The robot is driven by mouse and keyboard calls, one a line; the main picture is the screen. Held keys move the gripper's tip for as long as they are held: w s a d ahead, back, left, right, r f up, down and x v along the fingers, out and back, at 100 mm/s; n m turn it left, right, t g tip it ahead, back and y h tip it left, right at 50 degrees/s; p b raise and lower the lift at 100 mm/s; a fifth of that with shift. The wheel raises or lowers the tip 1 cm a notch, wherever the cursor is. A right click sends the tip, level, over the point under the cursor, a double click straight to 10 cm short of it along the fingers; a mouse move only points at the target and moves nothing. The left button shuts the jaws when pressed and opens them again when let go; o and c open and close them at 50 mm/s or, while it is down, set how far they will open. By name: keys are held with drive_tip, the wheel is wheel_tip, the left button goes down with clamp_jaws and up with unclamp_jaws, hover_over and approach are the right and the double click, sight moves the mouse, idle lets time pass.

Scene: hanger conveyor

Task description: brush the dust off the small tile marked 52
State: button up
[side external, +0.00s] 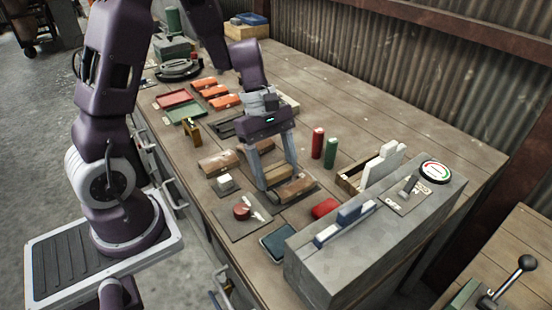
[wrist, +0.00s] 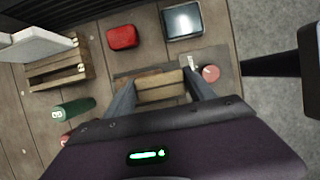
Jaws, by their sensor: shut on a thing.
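My gripper (side external: 277,180) reaches down over the bench with its fingers on either side of a light-brown wooden block (side external: 277,173), shut on it. In the wrist view the block (wrist: 160,88) spans the gap between the fingertips. Whether it has bristles underneath is hidden. A browner block (side external: 296,189) lies right beside it, over a dark flat plate. Another brown block (side external: 218,161) lies to the left. I cannot read a 52 on any tile, and no dust can be made out.
A red knob (side external: 242,211) on a grey plate and a small white block (side external: 225,182) are close by. A red box (side external: 324,208), a dark tray (side external: 278,242) and a large grey machine (side external: 350,260) are to the right.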

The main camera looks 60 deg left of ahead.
sight(290, 164)
drive_tip(key=shift+f, duration=0.45)
drive_tip(key=shift+w+f, duration=0.5)
drive_tip(key=shift+w, duration=0.05)
drive_tip(key=shift+w+r, duration=0.4)
drive_tip(key=shift+w, duration=0.3)
drive_tip(key=shift+w+r, duration=0.35)
drive_tip(key=shift+w, duration=1.85)
drive_tip(key=shift+s, duration=3.55)
drive_tip(key=shift+f, duration=0.35)
drive_tip(key=shift+w+r, duration=0.2)
drive_tip(key=shift+r, duration=0.45)
drive_tip(key=shift+s+r, duration=0.1)
drive_tip(key=shift+r, duration=2.85)
drive_tip(key=shift+f, duration=0.1)
